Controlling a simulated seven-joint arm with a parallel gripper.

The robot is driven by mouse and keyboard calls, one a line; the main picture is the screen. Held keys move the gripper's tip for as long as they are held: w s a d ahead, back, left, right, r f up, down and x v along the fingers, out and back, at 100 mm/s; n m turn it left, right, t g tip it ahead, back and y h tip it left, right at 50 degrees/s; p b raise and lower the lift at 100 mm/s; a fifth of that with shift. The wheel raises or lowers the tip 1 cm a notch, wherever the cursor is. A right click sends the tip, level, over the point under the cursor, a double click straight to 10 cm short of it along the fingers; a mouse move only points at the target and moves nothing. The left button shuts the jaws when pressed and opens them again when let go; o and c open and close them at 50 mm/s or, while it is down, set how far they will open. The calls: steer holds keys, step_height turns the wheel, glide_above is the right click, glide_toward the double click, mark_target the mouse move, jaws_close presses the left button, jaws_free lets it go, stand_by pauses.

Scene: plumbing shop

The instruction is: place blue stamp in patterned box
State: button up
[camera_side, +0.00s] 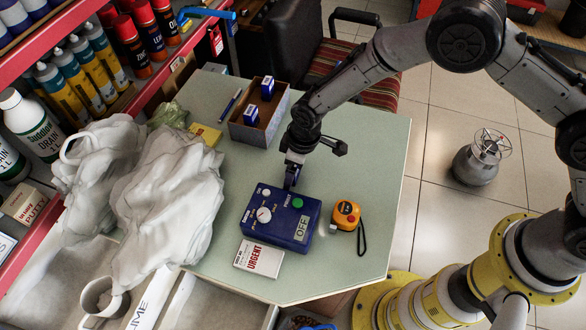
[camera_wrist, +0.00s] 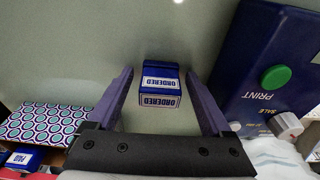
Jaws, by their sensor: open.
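A blue stamp (camera_wrist: 160,82) with a white label reading ORDERED stands on the table between my fingers in the wrist view, with a gap on each side. My gripper (camera_side: 290,181) is open and low over the table, just behind the blue device; in the side view it hides most or all of that stamp. The patterned box (camera_side: 246,134) stands open further back and to the left. It holds two blue-and-white stamps, one at the back (camera_side: 267,87) and one at the front (camera_side: 251,115). Its dotted wall shows at the left in the wrist view (camera_wrist: 58,122).
A blue device (camera_side: 282,215) with a green button and OFF display is close beside my gripper. A tape measure (camera_side: 346,215), an URGENT card (camera_side: 259,259), a pen (camera_side: 230,105) and white plastic bags (camera_side: 165,200) are around it. The table's right side is clear.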

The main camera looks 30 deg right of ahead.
step_height(320, 180, up, 12)
steer(key=s+d, duration=0.1)
steer(key=shift+d, duration=0.15)
stand_by(0.4)
steer(key=shift+s+r, duration=0.1)
steer(key=shift+r, duration=0.05)
steer(key=s+d+r+m+t, duration=0.1)
steer(key=s+d+r+m, duration=0.1)
steer(key=d+r, duration=0.8)
steer(key=s+d+r+m+t, duration=0.2)
steer(key=s+d+r+m, duration=0.2)
steer(key=s+d+r, duration=0.7)
steer(key=s+d, duration=0.2)
steer(key=s, duration=0.1)
steer(key=shift+s+d+m+t, duration=0.3)
steer(key=shift+s+d+m, duration=0.05)
steer(key=shift+m, duration=0.05)
steer(key=shift+o, duration=0.3)
steer(key=s+d+f+m+h, duration=0.1)
steer(key=s+d+m, duration=0.1)
steer(key=s, duration=0.6)
steer(key=shift+s+d+f+t, duration=0.15)
steer(key=shift+s+d+t, duration=0.2)
steer(key=shift+d, duration=0.45)
steer(key=shift+w, duration=0.15)
